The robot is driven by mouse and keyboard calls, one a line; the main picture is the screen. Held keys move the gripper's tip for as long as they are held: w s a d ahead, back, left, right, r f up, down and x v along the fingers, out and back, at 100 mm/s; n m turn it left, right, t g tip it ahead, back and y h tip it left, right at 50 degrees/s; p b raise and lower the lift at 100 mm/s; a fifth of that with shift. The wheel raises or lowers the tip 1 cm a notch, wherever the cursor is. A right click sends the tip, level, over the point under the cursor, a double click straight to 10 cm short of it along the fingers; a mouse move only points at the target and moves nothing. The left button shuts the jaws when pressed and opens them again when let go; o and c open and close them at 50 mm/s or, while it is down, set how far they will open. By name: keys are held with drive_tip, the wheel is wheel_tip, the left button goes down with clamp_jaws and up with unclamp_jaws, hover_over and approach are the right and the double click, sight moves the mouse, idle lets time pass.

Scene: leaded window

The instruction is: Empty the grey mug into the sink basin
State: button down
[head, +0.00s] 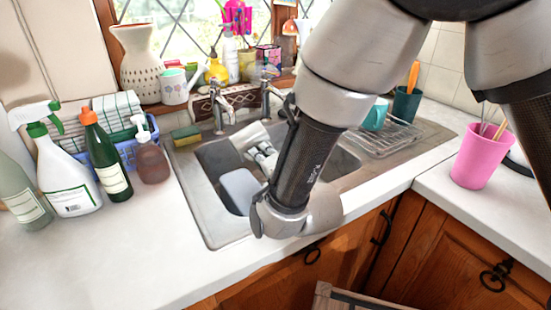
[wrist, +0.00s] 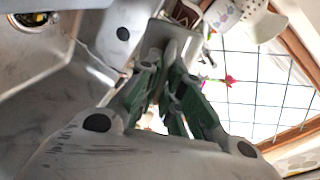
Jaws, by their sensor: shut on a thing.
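My gripper (head: 265,154) is low over the sink basin (head: 214,156), partly behind my own arm in the head view. In the wrist view its green-padded fingers (wrist: 170,88) are shut on a pale grey thing, which I take to be the grey mug (wrist: 182,42). In the head view a pale part of this mug (head: 250,136) shows just beyond the fingers. The mug looks tilted, but I cannot tell how far. Its opening and contents are hidden. The basin wall and round drain (wrist: 33,20) show at the left of the wrist view.
A tap (head: 217,105) stands behind the basin, with a sponge (head: 186,137) at its left. A wire rack (head: 385,138) with a teal mug (head: 376,114) is to the right. Bottles (head: 104,160) crowd the left counter. A pink cup (head: 481,157) stands far right. The front left counter is clear.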

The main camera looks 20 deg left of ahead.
drive_tip(key=shift+w+d+f+m, duration=0.25)
drive_tip(key=shift+w+f+m, duration=0.1)
drive_tip(key=shift+f, duration=0.2)
drive_tip(key=shift+w+d+f+m, duration=0.25)
drive_tip(key=shift+f+m, duration=0.1)
drive_tip(key=shift+f, duration=0.15)
idle(0.4)
drive_tip(key=shift+w+d+r+m+p, duration=0.1)
drive_tip(key=shift+d+r+m+p, duration=0.1)
drive_tip(key=shift+m+p, duration=0.25)
idle(0.3)
drive_tip(key=shift+a+y, duration=0.1)
drive_tip(key=shift+y, duration=0.3)
drive_tip(key=shift+w+r+m+t+y+p, duration=0.2)
drive_tip(key=shift+m+t+y+p, duration=0.3)
drive_tip(key=shift+p, duration=0.55)
drive_tip(key=shift+d+r+m+y+p, duration=0.25)
drive_tip(key=shift+m+y+p, duration=0.05)
drive_tip(key=shift+m, duration=0.25)
